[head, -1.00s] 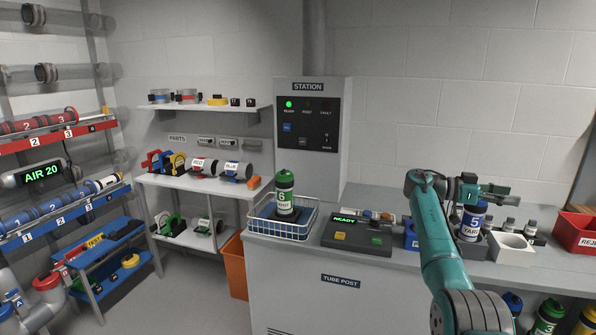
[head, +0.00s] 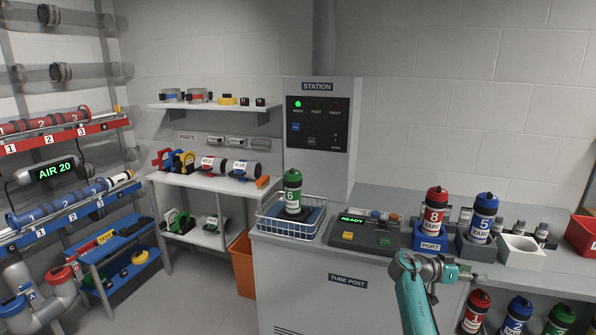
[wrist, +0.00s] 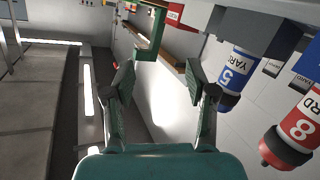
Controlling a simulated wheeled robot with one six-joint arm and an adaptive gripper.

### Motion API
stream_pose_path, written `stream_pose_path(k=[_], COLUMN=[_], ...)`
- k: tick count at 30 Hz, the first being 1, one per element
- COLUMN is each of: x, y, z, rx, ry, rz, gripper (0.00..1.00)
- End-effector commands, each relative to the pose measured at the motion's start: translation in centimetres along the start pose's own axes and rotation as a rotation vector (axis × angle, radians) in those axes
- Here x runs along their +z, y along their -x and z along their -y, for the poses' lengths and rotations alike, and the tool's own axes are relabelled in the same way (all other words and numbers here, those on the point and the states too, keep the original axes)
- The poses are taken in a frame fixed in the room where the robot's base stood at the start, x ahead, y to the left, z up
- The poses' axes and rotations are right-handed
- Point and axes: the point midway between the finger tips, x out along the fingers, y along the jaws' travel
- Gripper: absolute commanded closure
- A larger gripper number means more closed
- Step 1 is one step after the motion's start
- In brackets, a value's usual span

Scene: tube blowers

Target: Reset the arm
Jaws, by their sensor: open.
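My arm is teal and reaches up from the bottom of the head view. My gripper (head: 480,276) is in front of the counter, below the tube holders, pointing right. In the wrist view my gripper (wrist: 160,95) has its two fingers spread wide with nothing between them. The blue tube 5 (head: 482,219) and red tube 8 (head: 433,218) stand upright in holders on the counter, apart from my gripper. They also show in the wrist view at the right, as blue tube 5 (wrist: 238,70) and red tube 8 (wrist: 297,125).
A green tube 6 (head: 292,192) stands in a wire basket (head: 272,226). The console (head: 362,240) reads READY. An empty white holder (head: 521,252) and a red bin (head: 583,236) are to the right. Several tubes (head: 516,313) stand below the counter. The air above the counter is clear.

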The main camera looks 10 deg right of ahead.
Motion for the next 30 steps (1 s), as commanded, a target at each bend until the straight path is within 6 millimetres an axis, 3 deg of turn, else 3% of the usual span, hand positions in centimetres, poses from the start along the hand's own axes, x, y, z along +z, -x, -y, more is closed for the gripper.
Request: stream_pose_path(k=[1, 3, 8, 14, 21, 30], x=[3.1, 6.6, 14.5, 23.6, 33.0, 41.7], y=[0.5, 1.1, 3.0, 6.0, 10.2, 16.1], z=[0.4, 0.9, 1.3, 0.3, -3.0, -9.7], rx=[-0.047, -0.112, -0.262, -0.447, -0.664, -0.922], ry=[0.034, 0.075, 0.162, 0.257, 0.344, 0.413], rz=[0.01, 0.022, 0.045, 0.063, 0.074, 0.067], gripper=[0.44, 0.44, 0.44, 0.44, 0.44, 0.44])
